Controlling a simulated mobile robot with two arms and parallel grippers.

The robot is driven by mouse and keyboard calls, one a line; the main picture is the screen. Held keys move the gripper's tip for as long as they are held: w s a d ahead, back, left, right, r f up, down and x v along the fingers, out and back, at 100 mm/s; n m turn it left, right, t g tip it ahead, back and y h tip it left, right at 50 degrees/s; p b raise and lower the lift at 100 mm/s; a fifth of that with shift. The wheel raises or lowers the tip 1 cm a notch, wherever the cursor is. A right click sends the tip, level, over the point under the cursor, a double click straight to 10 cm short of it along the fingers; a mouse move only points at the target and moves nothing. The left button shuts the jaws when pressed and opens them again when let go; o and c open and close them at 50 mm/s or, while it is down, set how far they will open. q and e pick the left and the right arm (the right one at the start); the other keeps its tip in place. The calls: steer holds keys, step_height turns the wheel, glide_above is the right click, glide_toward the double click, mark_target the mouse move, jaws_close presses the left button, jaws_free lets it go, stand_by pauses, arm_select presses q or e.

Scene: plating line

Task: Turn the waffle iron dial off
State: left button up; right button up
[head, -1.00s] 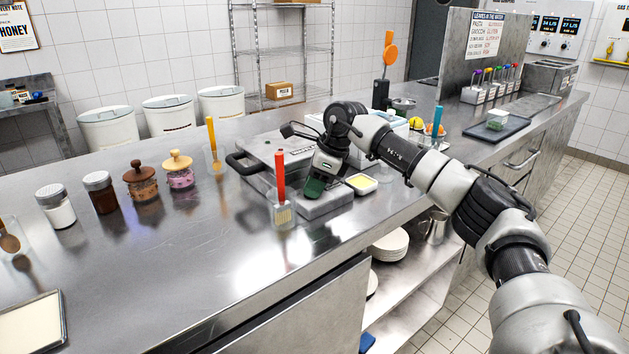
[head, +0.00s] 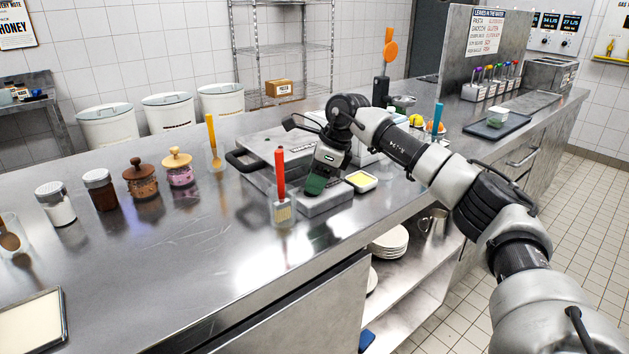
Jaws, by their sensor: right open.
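The waffle iron (head: 262,150) is a grey metal appliance on the steel counter, with a black handle (head: 238,161) at its left. My right gripper (head: 314,187) points down over the front part of the iron's base (head: 330,203), and its dark green-tipped end is close to that front. The dial cannot be made out; the gripper may be covering it. I cannot tell whether the gripper touches the iron. No object shows between its fingers. My left gripper is not in view.
A red-handled brush in a clear holder (head: 282,212) stands just left of the gripper. A small dish of yellow contents (head: 361,181) sits just right of it. Several jars, such as the pink one (head: 179,172), stand at left.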

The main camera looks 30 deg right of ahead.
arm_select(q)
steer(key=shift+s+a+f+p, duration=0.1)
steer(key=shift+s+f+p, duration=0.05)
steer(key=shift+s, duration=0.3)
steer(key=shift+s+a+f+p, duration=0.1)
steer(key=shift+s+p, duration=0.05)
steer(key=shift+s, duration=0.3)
arm_select(e)
steer(key=v, duration=0.9)
steer(key=shift+r, duration=0.35)
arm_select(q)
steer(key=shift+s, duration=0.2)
arm_select(e)
steer(key=shift+s+d, duration=0.15)
